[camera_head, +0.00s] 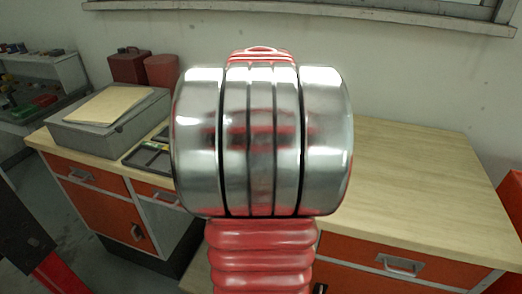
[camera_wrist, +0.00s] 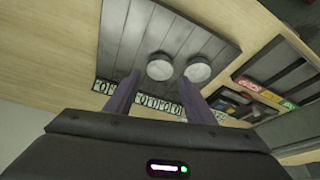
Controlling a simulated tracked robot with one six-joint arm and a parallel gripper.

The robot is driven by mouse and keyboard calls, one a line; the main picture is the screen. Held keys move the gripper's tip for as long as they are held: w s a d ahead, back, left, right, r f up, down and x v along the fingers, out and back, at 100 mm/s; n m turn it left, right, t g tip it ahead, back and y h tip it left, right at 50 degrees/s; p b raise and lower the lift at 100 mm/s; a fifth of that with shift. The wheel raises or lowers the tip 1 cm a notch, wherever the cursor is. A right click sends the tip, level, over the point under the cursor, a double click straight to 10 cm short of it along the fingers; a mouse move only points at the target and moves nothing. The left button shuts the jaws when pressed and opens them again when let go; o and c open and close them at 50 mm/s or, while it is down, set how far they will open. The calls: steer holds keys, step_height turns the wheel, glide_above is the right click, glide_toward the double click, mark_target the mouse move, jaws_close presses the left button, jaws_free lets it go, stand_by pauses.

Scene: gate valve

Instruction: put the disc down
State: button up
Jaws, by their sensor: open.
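Two round, pale silver discs show in the wrist view: the left disc (camera_wrist: 160,67) and the right disc (camera_wrist: 198,70). They are on a dark grey slatted rack (camera_wrist: 125,35) with a row of numbered labels along its near edge. My gripper (camera_wrist: 161,77) is open, its two dark purple fingers pointing toward the rack. The left disc appears between the fingertips; the right disc is just beyond the right fingertip. I cannot tell whether a finger touches either disc. In the head view my own arm hides the gripper and both discs.
The light wooden bench (camera_head: 420,180) is clear to the right. A grey box (camera_head: 110,125) with a folder on top stands on the left. A dark compartment tray (camera_head: 148,158) is beside my arm; a tray with coloured items (camera_wrist: 245,105) shows in the wrist view.

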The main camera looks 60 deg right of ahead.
steer(key=v, duration=0.6)
steer(key=shift+r, duration=0.25)
steer(key=shift+a, duration=0.1)
stand_by(0.4)
steer(key=w+a+n+t+y, duration=0.1)
steer(key=w+a+n, duration=0.3)
steer(key=a, duration=0.7)
steer(key=w+a+n+t, duration=0.1)
steer(key=w+a+n, duration=0.1)
steer(key=w+a, duration=0.65)
steer(key=s+a+f+n+y, duration=0.1)
steer(key=s+a+f+n, duration=0.1)
steer(key=a, duration=1.1)
steer(key=s+a+f+n+t+y, duration=0.1)
steer(key=s+a+n, duration=0.3)
steer(key=a, duration=0.9)
steer(key=shift+s+a+f+n+t+y, duration=0.35)
steer(key=shift+s+f+y, duration=0.2)
steer(key=shift+s, duration=0.65)
steer(key=shift+d, duration=0.15)
